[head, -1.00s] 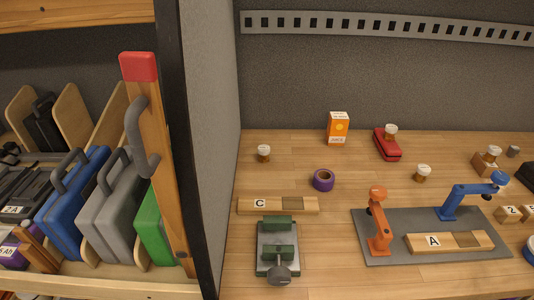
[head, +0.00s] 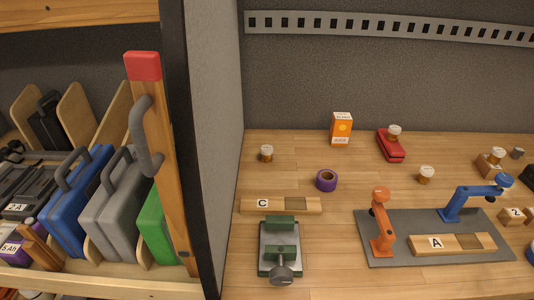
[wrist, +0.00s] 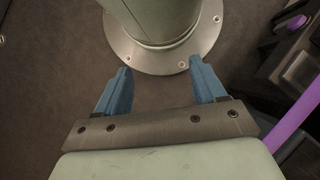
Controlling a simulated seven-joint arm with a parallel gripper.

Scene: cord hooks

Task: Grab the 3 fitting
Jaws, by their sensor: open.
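I cannot make out a fitting marked 3 in either view. In the head view, a small wooden block marked 2 (head: 512,216) sits at the far right of the bench, beside another wooden block (head: 530,217) cut by the picture edge, whose mark is unreadable. My gripper (wrist: 162,66) shows only in the wrist view. Its two blue fingers are apart with nothing between them, pointing toward a round grey flange (wrist: 165,55) with a pale green column. My gripper is not in the head view, so its place relative to the blocks does not show.
The wooden bench holds a green vise (head: 280,250), a board marked C (head: 290,205), a grey mat (head: 400,255) with orange (head: 381,225) and blue (head: 465,200) clamps, purple tape (head: 326,181) and an orange box (head: 341,128). A tall grey divider (head: 212,150) separates the case shelf at left.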

